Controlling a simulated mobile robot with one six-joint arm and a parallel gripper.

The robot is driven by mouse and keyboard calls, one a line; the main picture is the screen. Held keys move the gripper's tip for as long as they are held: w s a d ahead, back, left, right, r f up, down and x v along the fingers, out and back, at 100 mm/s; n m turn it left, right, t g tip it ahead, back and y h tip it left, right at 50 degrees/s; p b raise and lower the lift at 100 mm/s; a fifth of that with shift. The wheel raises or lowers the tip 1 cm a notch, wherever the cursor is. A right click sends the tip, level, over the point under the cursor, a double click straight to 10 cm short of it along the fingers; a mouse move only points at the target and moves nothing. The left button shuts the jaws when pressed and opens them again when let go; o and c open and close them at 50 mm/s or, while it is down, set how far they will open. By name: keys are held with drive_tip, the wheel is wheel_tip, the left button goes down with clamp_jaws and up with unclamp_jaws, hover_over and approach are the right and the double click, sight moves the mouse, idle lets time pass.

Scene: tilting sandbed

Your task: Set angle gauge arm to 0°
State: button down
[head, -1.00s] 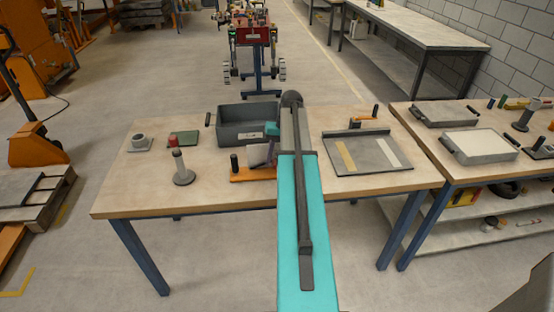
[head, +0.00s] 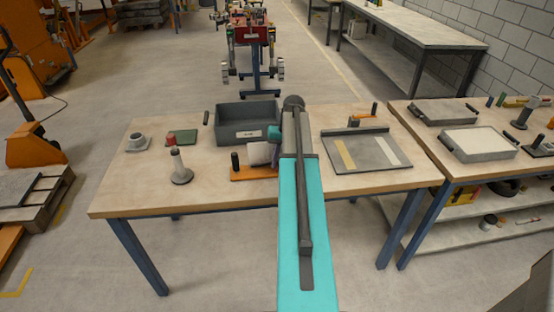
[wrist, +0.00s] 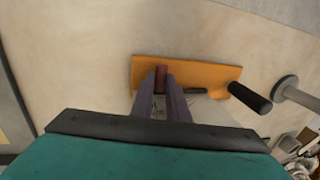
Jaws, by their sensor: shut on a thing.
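The angle gauge has an orange base (wrist: 200,68), which also shows on the table in the head view (head: 250,174). A black upright knob (wrist: 250,97) stands at the base's right end in the wrist view. A pale plate (head: 260,153) rises from the base in the head view. My gripper (wrist: 162,84) is over the base, with its fingers shut on a dark red peg (wrist: 160,76), seemingly the gauge arm's grip. The fingers and wrist hide much of the gauge, and I cannot read its angle.
A grey bin (head: 248,134) stands just behind the gauge. A post on a round foot (head: 179,170) stands to its left, and a grey tray with two strips (head: 367,164) lies right of my arm. Bare tabletop (head: 135,190) shows at the front left.

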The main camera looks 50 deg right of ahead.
drive_tip(key=c, duration=1.7)
unclamp_jaws()
drive_tip(key=shift+r, duration=0.1)
drive_tip(key=shift+b+v, duration=1.25)
drive_tip(key=shift+v, duration=5.6)
